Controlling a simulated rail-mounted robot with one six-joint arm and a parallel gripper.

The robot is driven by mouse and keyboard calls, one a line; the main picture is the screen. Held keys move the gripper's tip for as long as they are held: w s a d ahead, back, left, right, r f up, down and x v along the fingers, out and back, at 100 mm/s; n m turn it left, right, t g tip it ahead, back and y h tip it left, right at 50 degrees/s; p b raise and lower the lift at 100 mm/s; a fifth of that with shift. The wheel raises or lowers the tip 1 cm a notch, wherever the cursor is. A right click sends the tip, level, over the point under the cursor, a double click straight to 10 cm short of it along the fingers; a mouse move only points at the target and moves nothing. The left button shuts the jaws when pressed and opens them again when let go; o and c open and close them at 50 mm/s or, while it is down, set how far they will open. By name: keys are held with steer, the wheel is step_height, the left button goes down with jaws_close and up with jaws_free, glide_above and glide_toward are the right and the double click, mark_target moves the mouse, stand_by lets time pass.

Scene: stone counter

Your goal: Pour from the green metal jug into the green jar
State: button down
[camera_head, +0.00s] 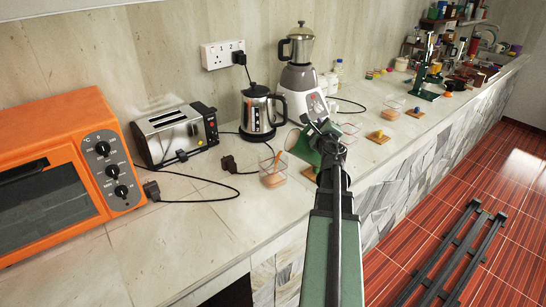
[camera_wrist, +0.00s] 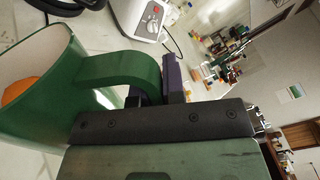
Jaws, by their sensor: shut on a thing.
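The green metal jug (camera_wrist: 45,105) fills the left of the wrist view, with its pale inside showing and a rounded orange thing (camera_wrist: 18,91) in it. My gripper (camera_wrist: 152,92) is shut on the jug's curved green handle (camera_wrist: 125,66). In the head view my gripper (camera_head: 322,131) and the jug (camera_head: 301,146) are over the front part of the counter, right of the steel kettle. The jug looks tilted in the wrist view; how far, I cannot tell. I cannot pick out the green jar with certainty; my arm and the jug hide part of the counter.
A clear container with orange contents (camera_head: 273,172) stands just left of the jug. Behind are a steel kettle (camera_head: 262,112), a blender (camera_head: 301,75) and a toaster (camera_head: 174,134). An orange oven (camera_head: 60,170) is at left. Wooden coasters (camera_head: 379,138) lie to the right. Cords cross the counter.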

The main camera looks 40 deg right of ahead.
steer(key=shift+w+a+r+n+p, duration=0.3)
steer(key=shift+a+r+n+p, duration=0.15)
steer(key=shift+r+n+p, duration=0.3)
stand_by(1.9)
steer(key=f+m+b, duration=0.1)
steer(key=s+d+f+m+b, duration=0.1)
steer(key=d+f+m+b, duration=0.1)
steer(key=shift+s+d+m, duration=0.1)
steer(key=shift+s+m, duration=0.15)
steer(key=shift+s+d+f+m, duration=0.1)
steer(key=shift+d+f+m, duration=0.15)
steer(key=shift+m, duration=0.15)
steer(key=shift+a+r, duration=0.1)
steer(key=shift+b, duration=0.3)
steer(key=s+d+f+m+b, duration=0.4)
steer(key=d+f+m+b, duration=0.15)
steer(key=m, duration=0.25)
step_height(320, 180, up, 5)
steer(key=p, duration=0.5)
steer(key=shift+a, duration=0.1)
